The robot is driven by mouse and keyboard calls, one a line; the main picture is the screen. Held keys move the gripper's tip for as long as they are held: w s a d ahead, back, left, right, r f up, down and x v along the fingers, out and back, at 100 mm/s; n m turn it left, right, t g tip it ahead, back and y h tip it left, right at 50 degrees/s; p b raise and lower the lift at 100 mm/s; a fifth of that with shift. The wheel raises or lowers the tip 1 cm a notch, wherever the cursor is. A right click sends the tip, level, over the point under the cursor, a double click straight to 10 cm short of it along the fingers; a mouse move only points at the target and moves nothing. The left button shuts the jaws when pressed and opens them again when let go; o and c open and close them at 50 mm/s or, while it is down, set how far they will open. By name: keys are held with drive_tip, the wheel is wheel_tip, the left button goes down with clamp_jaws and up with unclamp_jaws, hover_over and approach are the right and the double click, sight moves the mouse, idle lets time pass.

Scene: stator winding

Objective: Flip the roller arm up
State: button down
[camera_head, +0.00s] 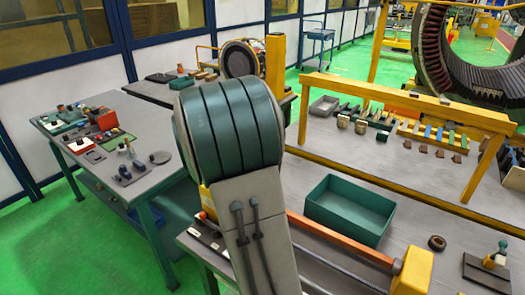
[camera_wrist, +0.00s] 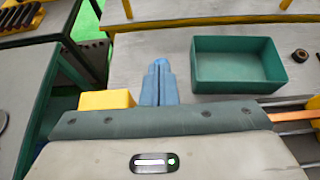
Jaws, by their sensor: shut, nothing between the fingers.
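My gripper (camera_wrist: 158,66) shows in the wrist view as two blue fingers pressed together, with nothing between them. It points over the grey bench top, to the left of the green tray. An orange bar (camera_head: 340,238) lies low across the bench in the head view, with a yellow block (camera_head: 414,270) at its right end. Part of the bar shows at the right edge of the wrist view (camera_wrist: 294,115). A yellow block (camera_wrist: 106,100) shows left of the fingers. I cannot tell which part is the roller arm. My own arm hides the bar's left part and my gripper in the head view.
An open green tray (camera_head: 350,208) sits on the bench behind the bar; a dark ring (camera_head: 437,243) lies right of it. A yellow frame (camera_head: 405,100) stands over small parts farther back. A side table (camera_head: 110,150) with tools stands at left.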

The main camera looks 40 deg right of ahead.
drive_tip(key=shift+s+a+r, duration=0.1)
drive_tip(key=shift+a+r, duration=0.55)
drive_tip(key=shift+r, duration=0.35)
drive_tip(key=shift+b, duration=0.3)
drive_tip(key=s+a+f+m+y+b, duration=0.3)
drive_tip(key=s+a+m+y, duration=0.3)
drive_tip(key=s+a+m, duration=0.5)
drive_tip(key=s+a+f+m+y+b, duration=0.3)
drive_tip(key=s+a+f+m+y, duration=0.2)
drive_tip(key=s+a+m, duration=0.5)
drive_tip(key=s+a+y, duration=0.1)
drive_tip(key=s+a, duration=0.1)
drive_tip(key=a, duration=0.4)
drive_tip(key=shift+s+f+m, duration=0.2)
drive_tip(key=shift+s+m, duration=0.2)
